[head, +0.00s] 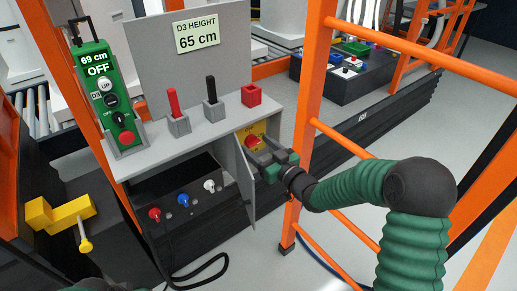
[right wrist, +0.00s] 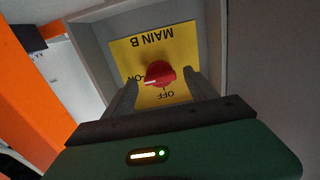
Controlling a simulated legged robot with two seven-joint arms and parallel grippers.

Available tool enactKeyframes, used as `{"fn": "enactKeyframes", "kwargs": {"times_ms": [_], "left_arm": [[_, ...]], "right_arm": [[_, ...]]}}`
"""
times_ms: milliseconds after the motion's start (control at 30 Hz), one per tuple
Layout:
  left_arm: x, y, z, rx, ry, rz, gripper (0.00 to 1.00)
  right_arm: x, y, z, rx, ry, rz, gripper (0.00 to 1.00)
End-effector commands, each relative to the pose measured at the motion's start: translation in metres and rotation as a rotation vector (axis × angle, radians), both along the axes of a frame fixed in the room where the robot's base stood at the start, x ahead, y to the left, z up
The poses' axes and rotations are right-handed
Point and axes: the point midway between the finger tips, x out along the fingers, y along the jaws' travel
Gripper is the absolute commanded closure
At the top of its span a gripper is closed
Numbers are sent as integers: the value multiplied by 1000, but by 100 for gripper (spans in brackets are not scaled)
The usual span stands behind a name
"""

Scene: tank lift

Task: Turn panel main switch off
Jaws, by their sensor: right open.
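The main switch is a red rotary knob (right wrist: 160,74) on a yellow plate (right wrist: 152,45) marked MAIN B, ON and OFF, upside down in the right wrist view. Its white mark points left, at ON. In the head view the knob (head: 252,141) and plate sit in a grey box below the shelf, whose door (head: 245,182) stands open. My right gripper (head: 268,152) is open in front of the knob. Its fingers lie on either side of the knob's lower part; I cannot tell whether they touch it. My left gripper is not in view.
A green pendant (head: 98,85) reads 69 cm and OFF; a sign (head: 196,35) reads 65 cm. Red (head: 173,102) and black (head: 211,90) levers stand on the shelf. An orange post (head: 310,110) rises close right of my gripper. A yellow block (head: 65,213) is at left.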

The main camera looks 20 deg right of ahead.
Motion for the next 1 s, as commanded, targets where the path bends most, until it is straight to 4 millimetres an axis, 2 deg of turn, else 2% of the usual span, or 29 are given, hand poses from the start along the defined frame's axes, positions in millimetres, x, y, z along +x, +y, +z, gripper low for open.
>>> {"fn": "enactKeyframes", "kwargs": {"times_ms": [167, 633, 1000], "left_arm": [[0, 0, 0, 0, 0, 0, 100], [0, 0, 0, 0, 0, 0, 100], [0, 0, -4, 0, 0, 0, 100]], "right_arm": [[0, 0, 0, 0, 0, 0, 36], [-1, -1, 0, 0, 0, -1, 96], [-1, -1, -1, -59, -22, -2, 96]]}}
